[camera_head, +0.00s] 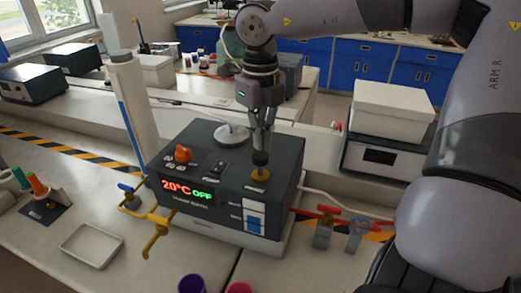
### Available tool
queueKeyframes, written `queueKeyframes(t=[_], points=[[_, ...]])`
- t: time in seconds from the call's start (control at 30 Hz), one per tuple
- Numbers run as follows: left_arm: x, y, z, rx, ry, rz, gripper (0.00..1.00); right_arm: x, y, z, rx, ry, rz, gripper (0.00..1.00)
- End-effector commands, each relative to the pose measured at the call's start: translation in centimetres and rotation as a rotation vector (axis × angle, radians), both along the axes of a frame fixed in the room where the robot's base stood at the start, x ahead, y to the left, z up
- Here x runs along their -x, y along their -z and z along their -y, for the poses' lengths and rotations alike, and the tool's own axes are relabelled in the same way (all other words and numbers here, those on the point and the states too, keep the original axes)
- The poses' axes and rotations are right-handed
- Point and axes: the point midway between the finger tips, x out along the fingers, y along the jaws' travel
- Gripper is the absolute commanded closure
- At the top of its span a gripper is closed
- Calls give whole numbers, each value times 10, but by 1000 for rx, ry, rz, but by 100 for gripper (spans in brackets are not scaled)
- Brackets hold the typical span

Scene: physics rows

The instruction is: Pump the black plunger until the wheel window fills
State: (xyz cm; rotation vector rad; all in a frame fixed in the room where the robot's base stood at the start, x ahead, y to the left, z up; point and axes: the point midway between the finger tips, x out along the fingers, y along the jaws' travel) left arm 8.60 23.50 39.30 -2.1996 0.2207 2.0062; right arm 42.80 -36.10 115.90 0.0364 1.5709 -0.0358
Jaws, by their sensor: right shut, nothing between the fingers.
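A dark box unit (225,170) with a lit display reading 20°C OFF stands on the bench. The black plunger (261,158) rises from a yellow collar at the right of its top. My right gripper (262,146) points straight down, shut and empty, with its fingertips right over the plunger's head. I cannot tell whether they touch it. Small blue and white windows (255,216) show at the right end of the front face; which one is the wheel window I cannot tell. My left gripper is not in view.
An orange knob (182,153) and a white round lid (232,133) are on the unit's top. A white tray (91,246) lies front left. A tall white cylinder (132,100) stands behind left.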

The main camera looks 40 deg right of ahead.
Motion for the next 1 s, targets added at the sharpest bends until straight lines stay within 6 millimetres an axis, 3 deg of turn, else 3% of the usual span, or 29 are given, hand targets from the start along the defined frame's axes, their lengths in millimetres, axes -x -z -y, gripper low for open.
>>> queueKeyframes(t=[0.53,1.0], points=[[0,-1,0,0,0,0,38,0,-2,0,0,0,1,100],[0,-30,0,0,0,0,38,0,-47,0,1,0,2,100]])
